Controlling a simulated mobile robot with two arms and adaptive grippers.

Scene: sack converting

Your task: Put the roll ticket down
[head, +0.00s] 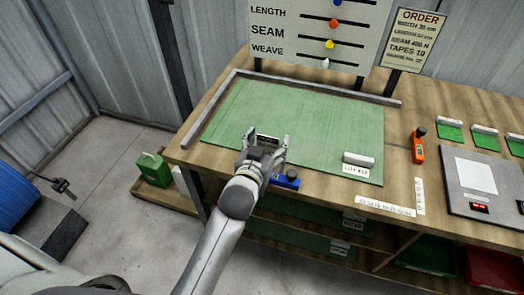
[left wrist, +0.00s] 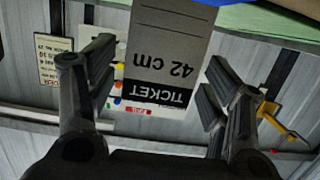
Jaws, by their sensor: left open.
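The roll ticket (left wrist: 170,48) is a pale grey card with a black "TICKET" band and "42 cm" on it, upside down in the left wrist view. In the head view its dark band (head: 267,139) shows at my left fingertips, above or on the green mat (head: 315,125). My left gripper (head: 264,146) is open. In the left wrist view the card is between its spread fingers (left wrist: 160,75), with a visible gap on each side. I cannot tell whether the card rests on anything. My right gripper is not in view.
A blue object (head: 287,181) is at the bench's front edge beside my left gripper. A white labelled block (head: 358,160) sits on the mat's right corner. An orange tool (head: 418,147) and a grey panel (head: 475,185) are farther right. The mat's middle is clear.

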